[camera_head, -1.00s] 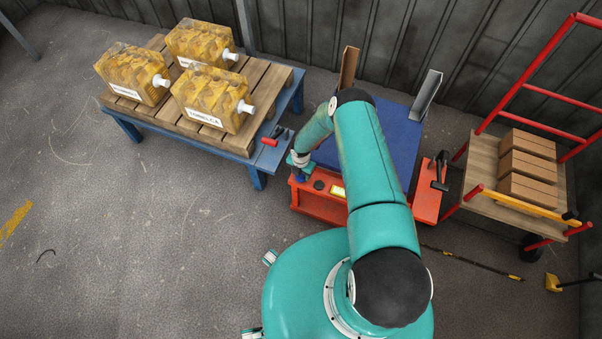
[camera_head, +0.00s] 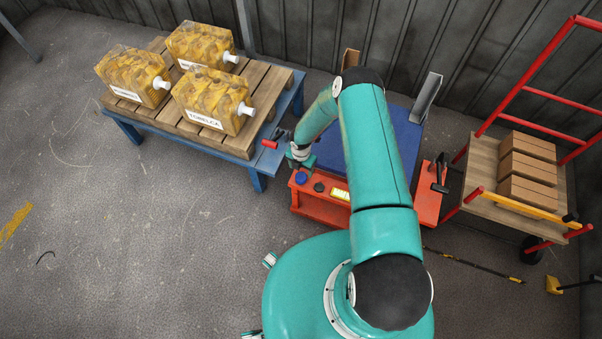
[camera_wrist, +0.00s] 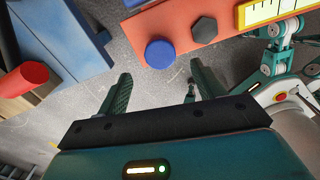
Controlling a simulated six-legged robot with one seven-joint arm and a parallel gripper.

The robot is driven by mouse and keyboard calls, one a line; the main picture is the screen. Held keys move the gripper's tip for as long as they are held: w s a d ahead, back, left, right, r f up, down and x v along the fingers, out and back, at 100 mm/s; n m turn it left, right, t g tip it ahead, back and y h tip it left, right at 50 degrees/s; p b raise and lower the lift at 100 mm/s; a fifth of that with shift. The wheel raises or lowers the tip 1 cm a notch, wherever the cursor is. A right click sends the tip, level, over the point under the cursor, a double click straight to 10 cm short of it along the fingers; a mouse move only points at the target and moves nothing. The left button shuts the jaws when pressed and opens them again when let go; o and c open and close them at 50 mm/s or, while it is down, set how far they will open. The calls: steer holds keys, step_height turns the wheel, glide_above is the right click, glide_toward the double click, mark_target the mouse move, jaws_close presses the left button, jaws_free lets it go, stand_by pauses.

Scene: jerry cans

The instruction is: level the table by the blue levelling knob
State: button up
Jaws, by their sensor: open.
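The blue levelling knob (camera_head: 300,178) sits at the left end of the orange front panel (camera_head: 322,207) of the blue-topped table (camera_head: 395,135). In the wrist view the blue knob (camera_wrist: 159,54) is round and shows ahead of and between my fingertips, with nothing gripping it. My gripper (camera_wrist: 160,80) is open and empty. In the head view my gripper (camera_head: 301,159) is just behind and above the knob. A dark hexagonal knob (camera_wrist: 204,30) and a yellow-white level gauge (camera_wrist: 270,10) are to the right on the panel. The gauge reading is too small to tell.
A blue-legged pallet table (camera_head: 205,140) with three yellow jerry cans (camera_head: 212,98) stands at the left. Its red handle (camera_head: 269,144) is close to my gripper. A red cart (camera_head: 480,175) with brown boxes is at the right.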

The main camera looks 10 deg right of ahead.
mark_target(301, 176)
step_height(301, 176, up, 7)
steer(key=shift+r, duration=0.2)
stand_by(0.5)
